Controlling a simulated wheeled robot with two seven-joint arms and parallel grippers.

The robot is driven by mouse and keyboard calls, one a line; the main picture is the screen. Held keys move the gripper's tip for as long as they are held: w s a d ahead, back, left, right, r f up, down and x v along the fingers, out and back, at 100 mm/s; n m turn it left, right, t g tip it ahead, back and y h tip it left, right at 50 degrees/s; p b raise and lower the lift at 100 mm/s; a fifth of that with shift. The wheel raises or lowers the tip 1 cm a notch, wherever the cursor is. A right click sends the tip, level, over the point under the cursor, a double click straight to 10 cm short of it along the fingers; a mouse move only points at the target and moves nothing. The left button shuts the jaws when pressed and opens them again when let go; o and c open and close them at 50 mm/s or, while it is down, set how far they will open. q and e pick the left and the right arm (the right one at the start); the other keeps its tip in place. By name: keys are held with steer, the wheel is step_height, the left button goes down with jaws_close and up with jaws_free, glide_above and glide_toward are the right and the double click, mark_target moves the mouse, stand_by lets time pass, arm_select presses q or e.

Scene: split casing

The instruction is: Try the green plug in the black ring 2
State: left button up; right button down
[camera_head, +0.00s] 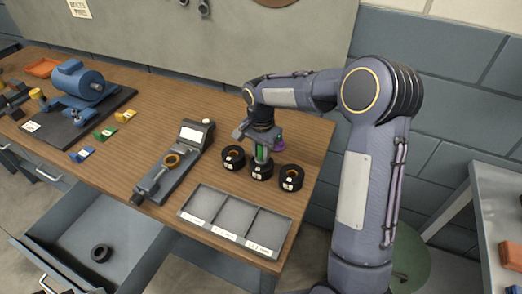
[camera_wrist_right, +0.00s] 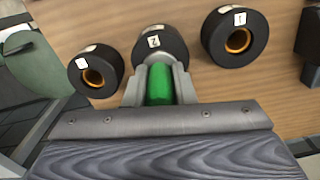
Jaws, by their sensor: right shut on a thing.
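My right gripper (camera_head: 262,152) is shut on the green plug and points down over the middle black ring. The plug's green body (camera_wrist_right: 160,84) shows between the two fingers in the wrist view. Black ring 2 (camera_wrist_right: 162,42), marked with a 2, lies straight beyond the plug; in the head view it is the middle ring (camera_head: 261,172). The plug's pale lower end meets the ring's top. How deep it sits in the bore is hidden. My left gripper is not in view.
Black ring 1 (camera_wrist_right: 235,38) and another black ring (camera_wrist_right: 96,71) flank ring 2 closely. A grey three-compartment tray (camera_head: 209,233) lies in front, empty. A grey measuring device (camera_head: 178,158) stands left. A black ring (camera_head: 101,253) lies in the open drawer.

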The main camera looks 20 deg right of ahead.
steer(key=shift+f+b, duration=0.55)
steer(key=shift+f, duration=0.2)
steer(key=shift+r, duration=0.15)
stand_by(0.8)
steer(key=shift+r+p, duration=1.65)
steer(key=shift+r, duration=0.45)
steer(key=shift+r+p, duration=1.5)
steer(key=shift+r, duration=0.55)
